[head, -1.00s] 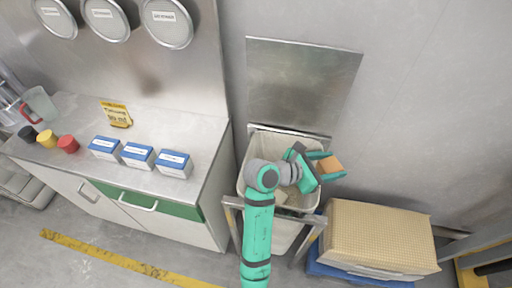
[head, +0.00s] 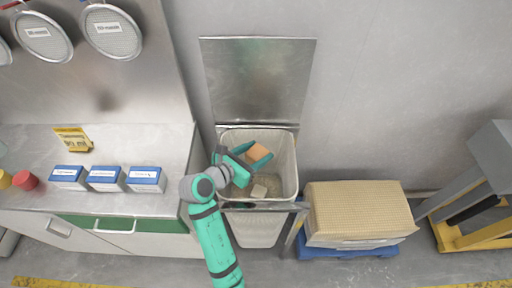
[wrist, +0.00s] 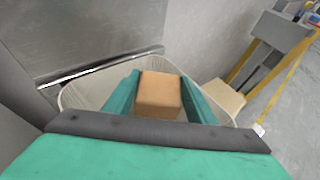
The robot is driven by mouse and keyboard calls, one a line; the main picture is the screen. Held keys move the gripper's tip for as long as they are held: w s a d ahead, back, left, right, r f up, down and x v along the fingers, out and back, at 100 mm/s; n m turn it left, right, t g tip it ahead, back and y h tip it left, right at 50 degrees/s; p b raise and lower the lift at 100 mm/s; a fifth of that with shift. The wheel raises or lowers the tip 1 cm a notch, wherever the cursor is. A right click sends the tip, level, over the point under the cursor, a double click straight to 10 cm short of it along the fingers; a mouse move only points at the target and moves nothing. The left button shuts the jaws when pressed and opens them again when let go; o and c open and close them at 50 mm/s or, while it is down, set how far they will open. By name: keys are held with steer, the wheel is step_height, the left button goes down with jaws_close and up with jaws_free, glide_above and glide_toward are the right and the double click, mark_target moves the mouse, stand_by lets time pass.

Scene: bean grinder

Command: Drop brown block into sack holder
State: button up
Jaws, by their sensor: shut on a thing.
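The brown block (head: 258,152) is held between the two green fingers of my gripper (head: 252,158). In the wrist view the brown block (wrist: 159,95) sits between the fingertips, over the sack holder's opening. The sack holder (head: 285,170) is a pale sack-lined bin in a metal frame with a raised lid. Its rim also shows in the wrist view (wrist: 72,97). My gripper is over the bin's opening; its exact height against the rim is hard to tell.
A metal counter (head: 100,150) with several blue-and-white boxes (head: 107,178) stands to the left. A stack of tan sacks (head: 358,212) on a blue pallet (head: 345,250) stands to the right. The raised metal lid (head: 258,80) leans behind the bin.

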steer(key=shift+f, duration=1.4)
steer(key=o, duration=1.2)
steer(key=v, duration=1)
steer(key=shift+s+a+r, duration=0.15)
steer(key=shift+s+a, duration=0.1)
steer(key=shift+s, duration=0.05)
steer(key=shift+w, duration=0.1)
